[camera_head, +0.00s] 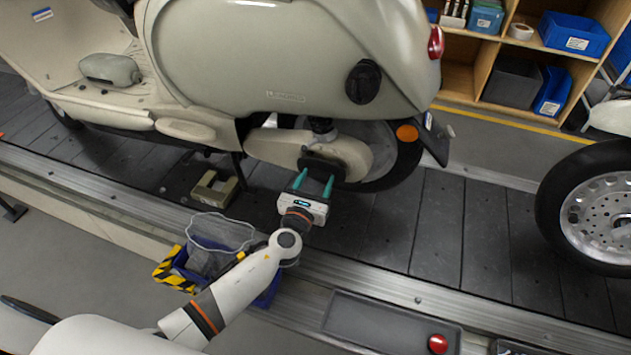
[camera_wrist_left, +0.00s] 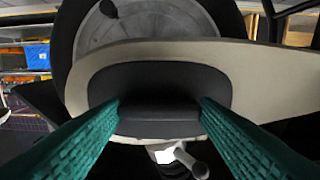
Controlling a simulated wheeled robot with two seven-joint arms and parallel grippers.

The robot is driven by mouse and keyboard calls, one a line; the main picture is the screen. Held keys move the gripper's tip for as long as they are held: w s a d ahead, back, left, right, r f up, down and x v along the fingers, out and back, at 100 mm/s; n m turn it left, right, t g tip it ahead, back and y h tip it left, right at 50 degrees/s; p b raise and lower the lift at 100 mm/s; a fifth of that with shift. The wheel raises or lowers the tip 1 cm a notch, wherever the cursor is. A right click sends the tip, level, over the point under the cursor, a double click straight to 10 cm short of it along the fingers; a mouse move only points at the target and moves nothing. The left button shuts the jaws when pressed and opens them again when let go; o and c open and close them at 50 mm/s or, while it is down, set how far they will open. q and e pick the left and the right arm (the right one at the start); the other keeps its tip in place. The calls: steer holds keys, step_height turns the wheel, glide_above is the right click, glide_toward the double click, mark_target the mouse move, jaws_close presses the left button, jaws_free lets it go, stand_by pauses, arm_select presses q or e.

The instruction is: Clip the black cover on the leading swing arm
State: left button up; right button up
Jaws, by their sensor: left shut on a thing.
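The leading scooter's cream swing arm (camera_head: 279,147) runs beside the rear wheel; it also shows behind the cover in the left wrist view (camera_wrist_left: 262,82). The black cover (camera_head: 323,165) is at the swing arm's rear part. In the left wrist view the cover (camera_wrist_left: 160,88) lies in front of the swing arm, between my teal fingertips. My left gripper (camera_head: 315,182) is shut on the cover's two sides. Whether the cover touches the swing arm or is clipped cannot be told. My right gripper is not in view.
The scooter stands on the dark slat conveyor (camera_head: 420,235). A cream block-like fixture (camera_head: 215,188) sits on the slats. A blue bin with a mesh basket (camera_head: 215,245) hangs at the near edge. A red button (camera_head: 437,343) is at the front right. Another scooter's wheel (camera_head: 590,210) is at right.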

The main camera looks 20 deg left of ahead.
arm_select(q)
steer(key=shift+w, duration=0.1)
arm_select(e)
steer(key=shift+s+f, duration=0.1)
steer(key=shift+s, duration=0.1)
arm_select(q)
steer(key=shift+w, duration=1.1)
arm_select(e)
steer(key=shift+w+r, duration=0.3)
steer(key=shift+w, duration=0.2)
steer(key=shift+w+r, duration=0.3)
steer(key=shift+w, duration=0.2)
arm_select(q)
steer(key=shift+w, duration=0.1)
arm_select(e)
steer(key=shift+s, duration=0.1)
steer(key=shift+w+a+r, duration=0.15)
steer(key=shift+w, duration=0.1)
arm_select(q)
steer(key=o, duration=1)
steer(key=shift+w, duration=0.1)
steer(key=shift+o, duration=0.2)
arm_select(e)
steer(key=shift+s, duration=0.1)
